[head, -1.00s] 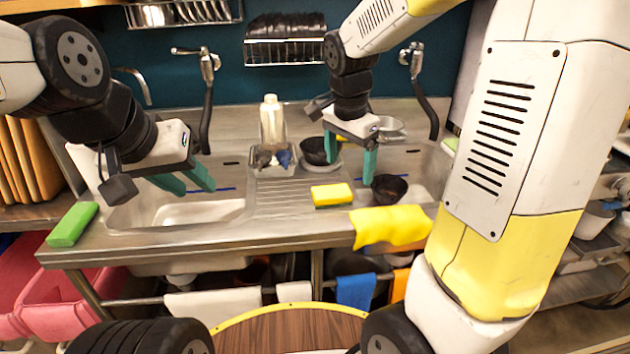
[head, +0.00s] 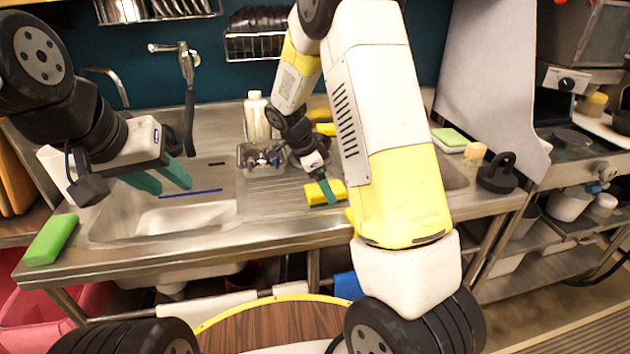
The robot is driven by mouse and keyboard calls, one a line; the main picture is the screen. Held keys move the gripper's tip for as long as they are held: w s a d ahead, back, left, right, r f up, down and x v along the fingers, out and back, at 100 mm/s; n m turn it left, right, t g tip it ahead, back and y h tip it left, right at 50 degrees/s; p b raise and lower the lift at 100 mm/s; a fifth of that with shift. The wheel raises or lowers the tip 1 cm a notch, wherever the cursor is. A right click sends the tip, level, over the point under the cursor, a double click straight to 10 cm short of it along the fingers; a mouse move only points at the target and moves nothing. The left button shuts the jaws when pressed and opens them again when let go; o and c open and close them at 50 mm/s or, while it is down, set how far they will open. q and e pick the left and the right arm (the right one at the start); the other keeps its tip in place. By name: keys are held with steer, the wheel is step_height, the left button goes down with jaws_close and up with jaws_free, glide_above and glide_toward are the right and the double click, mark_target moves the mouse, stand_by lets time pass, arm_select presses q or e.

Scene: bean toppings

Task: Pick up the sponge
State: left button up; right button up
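A yellow sponge with a green underside (head: 316,193) lies on the ribbed drainboard between the sinks. My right gripper (head: 327,190) is down at the sponge, with one teal finger visible against its near side. The other finger is hidden, so I cannot tell whether it is shut on the sponge. My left gripper (head: 158,181) is open and empty above the left sink, well away from the sponge.
A green block (head: 50,240) lies at the counter's left end. A soap bottle (head: 256,118) and a caddy (head: 258,158) stand behind the drainboard. A green-and-white sponge (head: 449,138) and a black item (head: 497,175) sit at right. My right arm hides much of the right sink.

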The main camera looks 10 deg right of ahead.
steer(key=shift+x, duration=0.8)
steer(key=shift+f, duration=0.1)
steer(key=c, duration=1.4)
